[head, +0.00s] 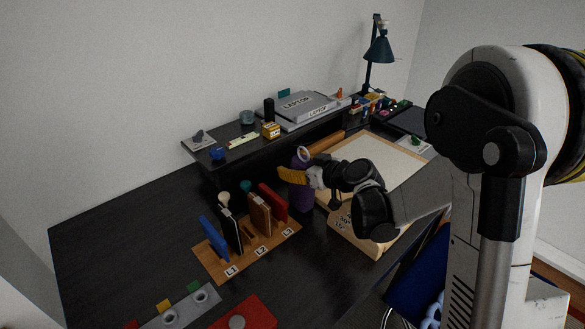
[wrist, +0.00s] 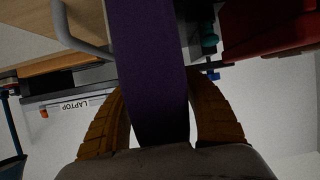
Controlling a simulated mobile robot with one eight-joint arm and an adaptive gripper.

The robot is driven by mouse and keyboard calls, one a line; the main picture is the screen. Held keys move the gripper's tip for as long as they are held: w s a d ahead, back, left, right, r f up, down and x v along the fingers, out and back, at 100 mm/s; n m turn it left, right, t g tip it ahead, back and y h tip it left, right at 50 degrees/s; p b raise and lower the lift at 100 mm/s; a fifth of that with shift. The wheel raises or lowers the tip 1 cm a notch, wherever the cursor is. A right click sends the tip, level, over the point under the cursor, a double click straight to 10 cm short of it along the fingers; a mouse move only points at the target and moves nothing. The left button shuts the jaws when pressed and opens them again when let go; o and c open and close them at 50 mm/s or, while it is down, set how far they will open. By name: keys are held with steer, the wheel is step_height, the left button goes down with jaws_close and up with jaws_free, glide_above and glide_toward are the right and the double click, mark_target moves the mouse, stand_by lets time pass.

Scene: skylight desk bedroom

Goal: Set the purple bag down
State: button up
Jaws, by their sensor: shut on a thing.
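The purple bag (head: 300,194) is upright in the head view, between the wooden book rack and the pale drawing board. Its pale ring-shaped handle (head: 304,154) shows at the top. My gripper (head: 292,176) has its yellow fingers shut on the bag. In the wrist view, the bag (wrist: 152,60) is a broad purple band between the two ridged yellow fingers of my gripper (wrist: 160,105). The fingertips are partly hidden by the bag. Whether the bag's base touches the desk cannot be told.
The wooden rack (head: 213,264) with several upright books and labels L1, L2, L3 stands left of the bag. The drawing board (head: 376,160) lies to the right. A raised black shelf (head: 197,151) with a laptop (head: 297,107) is behind. The dark desk's left part (head: 120,240) is clear.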

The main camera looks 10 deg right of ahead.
steer(key=o, duration=1.4)
steer(key=shift+f, duration=0.15)
